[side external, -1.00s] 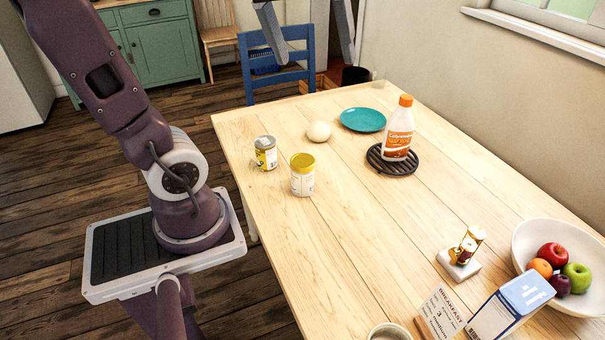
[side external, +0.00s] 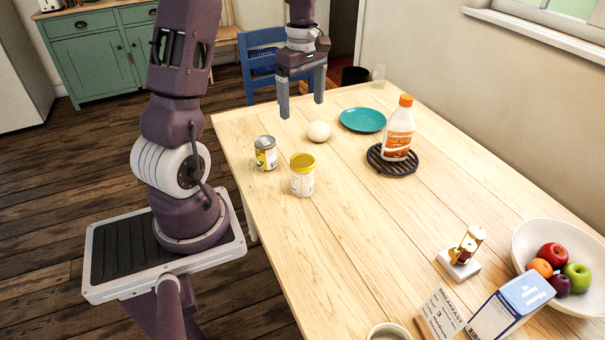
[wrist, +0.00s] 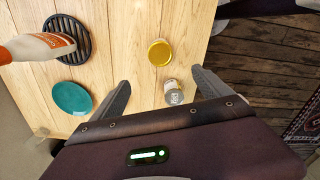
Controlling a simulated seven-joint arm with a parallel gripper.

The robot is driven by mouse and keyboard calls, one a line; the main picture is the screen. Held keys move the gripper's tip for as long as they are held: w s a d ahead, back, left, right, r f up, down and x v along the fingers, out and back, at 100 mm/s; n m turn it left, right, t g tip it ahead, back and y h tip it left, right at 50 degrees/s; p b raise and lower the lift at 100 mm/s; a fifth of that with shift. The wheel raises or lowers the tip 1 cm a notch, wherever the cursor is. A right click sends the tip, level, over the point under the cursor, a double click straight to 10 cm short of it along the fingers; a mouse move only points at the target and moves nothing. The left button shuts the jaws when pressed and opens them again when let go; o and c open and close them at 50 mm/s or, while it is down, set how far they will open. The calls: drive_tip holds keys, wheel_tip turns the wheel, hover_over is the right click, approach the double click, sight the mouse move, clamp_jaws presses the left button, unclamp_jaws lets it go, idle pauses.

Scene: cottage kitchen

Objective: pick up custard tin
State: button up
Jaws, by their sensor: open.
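Two tins stand upright on the wooden table. One has a silver top and a yellow-and-white label (side external: 265,153); the other is pale with a gold lid (side external: 302,176). I cannot read either label to tell which is the custard tin. My gripper (side external: 301,106) is open and empty, pointing down above the table's far end, beyond both tins. In the wrist view, the silver-topped tin (wrist: 173,93) shows between the open fingers, and the gold-lidded tin (wrist: 160,52) lies farther ahead. Neither tin is touched.
A whitish round object (side external: 318,131) sits below and near my gripper, beside a teal plate (side external: 362,120). A white-and-orange bottle (side external: 399,130) stands on a black trivet (side external: 375,162). The table's middle is clear.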

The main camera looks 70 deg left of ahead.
sight(303, 177)
drive_tip(key=f, duration=2.4)
drive_tip(key=shift+d, duration=0.4)
drive_tip(key=shift+c, duration=0.5)
drive_tip(key=shift+r, duration=0.1)
drive_tip(key=c, duration=1.6)
